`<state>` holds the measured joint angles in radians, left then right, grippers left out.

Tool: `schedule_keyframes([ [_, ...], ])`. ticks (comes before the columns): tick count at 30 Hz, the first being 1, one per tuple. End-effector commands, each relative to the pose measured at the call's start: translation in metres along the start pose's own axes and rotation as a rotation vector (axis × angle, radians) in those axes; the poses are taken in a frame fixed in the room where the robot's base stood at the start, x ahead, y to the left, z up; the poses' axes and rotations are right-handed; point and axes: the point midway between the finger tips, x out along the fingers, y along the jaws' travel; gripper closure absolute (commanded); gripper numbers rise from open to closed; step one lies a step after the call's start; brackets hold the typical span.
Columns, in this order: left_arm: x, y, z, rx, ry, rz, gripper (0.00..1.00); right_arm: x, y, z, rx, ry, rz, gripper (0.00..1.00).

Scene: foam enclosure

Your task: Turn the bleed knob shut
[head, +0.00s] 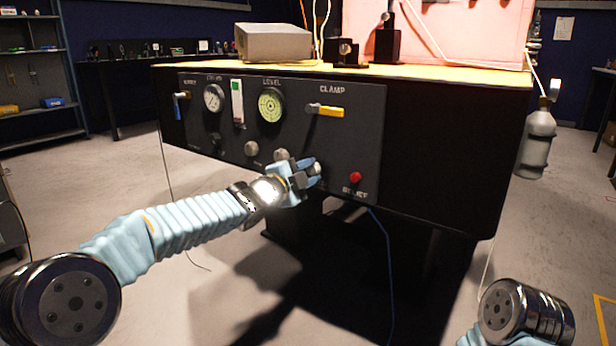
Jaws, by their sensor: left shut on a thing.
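The control panel (350,142) is the dark front face of the bench. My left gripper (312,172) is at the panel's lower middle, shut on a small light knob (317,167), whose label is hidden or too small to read. I take this to be the bleed knob, but the gripper covers most of it and its turn angle cannot be told. Two similar round knobs sit to its left, one farther left (251,148) and one just above the gripper (282,155). My right gripper is out of view; only part of that arm shows at bottom right.
A yellow CLAMP lever (326,110) is above the gripper, and a red button (355,177) is to its right. Two gauges (270,105) and a blue-handled valve (180,104) are at upper left. The floor in front is open.

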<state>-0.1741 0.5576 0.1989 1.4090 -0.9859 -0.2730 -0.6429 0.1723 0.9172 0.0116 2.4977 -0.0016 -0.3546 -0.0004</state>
Motion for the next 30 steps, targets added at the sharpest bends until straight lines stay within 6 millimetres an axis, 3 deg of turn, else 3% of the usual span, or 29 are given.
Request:
schedule_keyframes([
  [22,0.0002,0.0021,0.0,0.093,0.0,0.003,0.97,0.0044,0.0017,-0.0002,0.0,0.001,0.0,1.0],
  [23,0.0002,0.0021,0.0,0.093,0.0,0.004,0.65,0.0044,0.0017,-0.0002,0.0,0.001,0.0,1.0],
  [27,0.0002,0.0018,0.0,0.092,0.0,0.003,0.44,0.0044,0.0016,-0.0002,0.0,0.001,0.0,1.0],
  [30,0.0002,0.0015,0.0,0.092,0.0,0.002,0.43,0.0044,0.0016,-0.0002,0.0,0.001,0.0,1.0],
])
